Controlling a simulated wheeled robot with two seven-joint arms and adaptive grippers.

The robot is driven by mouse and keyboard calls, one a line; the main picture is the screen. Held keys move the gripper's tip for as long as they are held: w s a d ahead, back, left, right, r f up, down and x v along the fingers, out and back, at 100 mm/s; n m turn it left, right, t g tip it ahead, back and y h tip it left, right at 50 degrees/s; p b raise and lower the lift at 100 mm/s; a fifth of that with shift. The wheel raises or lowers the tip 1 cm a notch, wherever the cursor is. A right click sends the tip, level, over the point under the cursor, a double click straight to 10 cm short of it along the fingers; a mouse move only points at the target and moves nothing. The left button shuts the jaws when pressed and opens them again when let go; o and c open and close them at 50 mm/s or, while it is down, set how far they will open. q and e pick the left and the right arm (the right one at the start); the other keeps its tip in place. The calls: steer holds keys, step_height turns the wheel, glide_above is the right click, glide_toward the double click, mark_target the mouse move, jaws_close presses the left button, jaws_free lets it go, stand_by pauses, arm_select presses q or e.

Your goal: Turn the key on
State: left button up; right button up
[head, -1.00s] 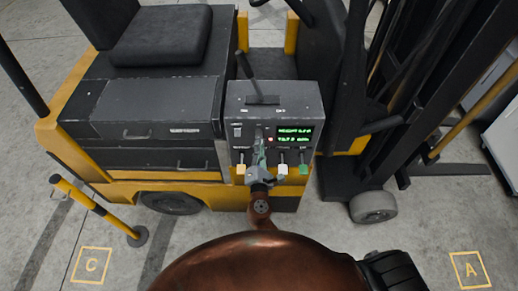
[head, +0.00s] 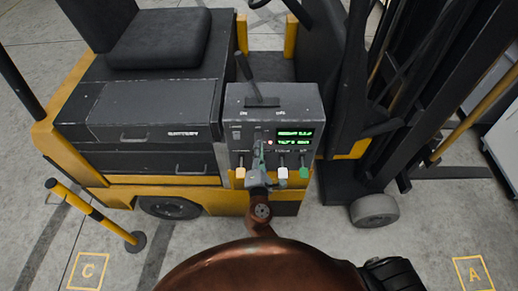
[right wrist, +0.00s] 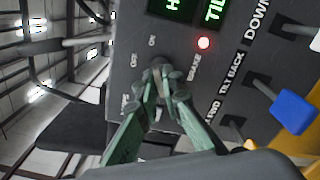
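The key (right wrist: 164,86) is in a switch on the dark control panel (right wrist: 130,60), beside the printed words ON and OFF. My right gripper (right wrist: 166,92) has its two green fingers on either side of the key, and they look closed on it. In the head view, my right gripper (head: 259,152) reaches up to the front of the grey control box (head: 275,98). The fingers hide the key there. A red light (right wrist: 204,43) by the word BRAKE is lit. My left gripper is not in view.
A green-lit display (head: 295,136) is right of the gripper. Levers with orange (head: 240,173), white (head: 282,173) and green (head: 304,173) knobs stand close by. In the wrist view a blue-tipped lever (right wrist: 295,112) is to the right.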

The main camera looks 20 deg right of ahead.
steer(key=o, duration=0.4)
steer(key=shift+c, duration=0.2)
steer(key=shift+s, duration=0.1)
steer(key=v, duration=1.2)
